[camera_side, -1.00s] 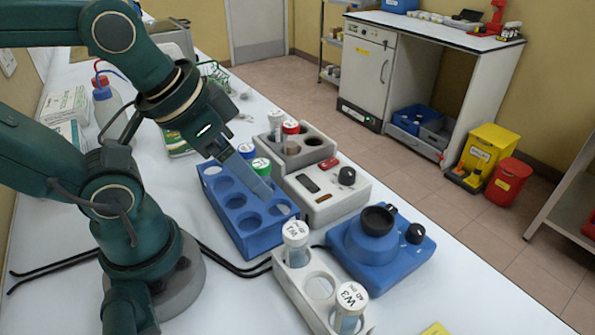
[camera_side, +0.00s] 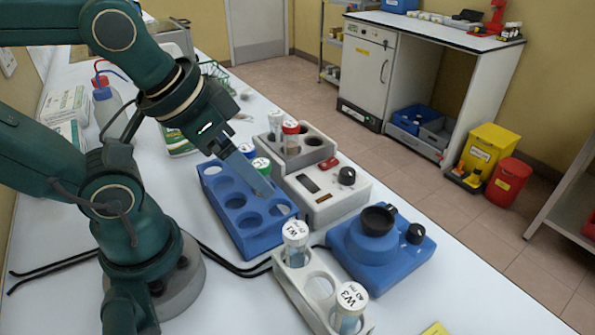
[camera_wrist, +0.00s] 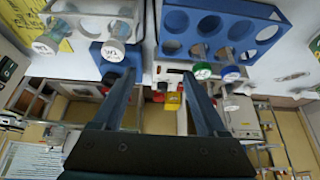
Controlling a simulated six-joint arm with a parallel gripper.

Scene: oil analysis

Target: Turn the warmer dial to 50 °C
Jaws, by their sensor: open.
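The warmer (camera_side: 323,209) is a pale grey block with a sloped control panel. Its black dial (camera_side: 347,176) sits at the panel's right, near a red switch (camera_side: 329,163) and a dark display. My gripper (camera_side: 270,194) is open and empty, pointing down over the blue rack, to the left of the warmer and apart from the dial. In the wrist view, my gripper's two fingers (camera_wrist: 159,73) are spread apart, with part of the pale warmer (camera_wrist: 172,68) beyond them. The dial's setting is too small to read.
A blue rack (camera_side: 232,220) with green- and blue-capped tubes stands left of the warmer. Red- and white-capped tubes stand in its rear block. In front are a blue mixer (camera_side: 400,262) with its own black knob (camera_side: 415,233) and a pale rack (camera_side: 296,292) holding W1 and W3.

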